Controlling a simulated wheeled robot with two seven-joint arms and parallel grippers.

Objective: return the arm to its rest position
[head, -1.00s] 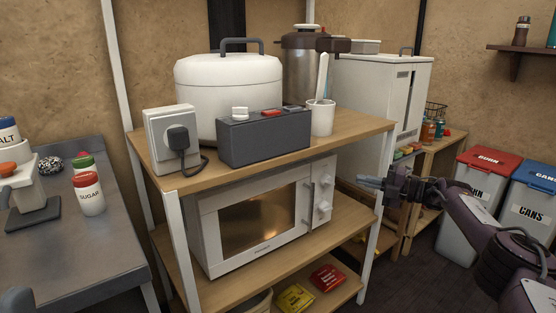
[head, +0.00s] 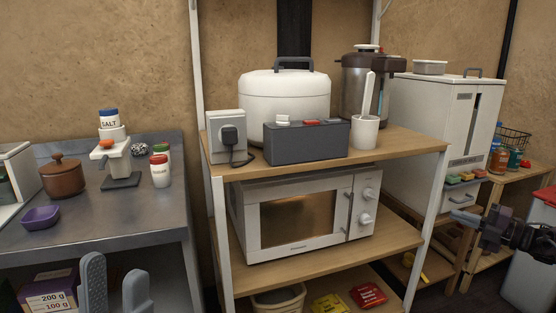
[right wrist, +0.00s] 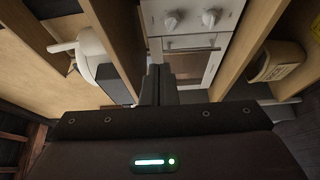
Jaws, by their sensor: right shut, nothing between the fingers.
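My right gripper (head: 466,217) is at the right edge of the head view, beside the shelf unit's right front post. Its fingers are shut together and empty, and they also show in the right wrist view (right wrist: 161,84). My right arm runs out of the picture on the right. My left gripper (head: 115,286) shows at the bottom left of the head view, in front of the metal counter. Its two grey fingers stand apart with nothing between them. The rest of the left arm is out of view.
The wooden shelf unit (head: 405,150) carries a white cooker (head: 283,100), a dark grey box (head: 306,143) and a microwave (head: 300,215). The metal counter (head: 110,215) stands left. A white cabinet (head: 425,130) and a bin (head: 525,265) are at right.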

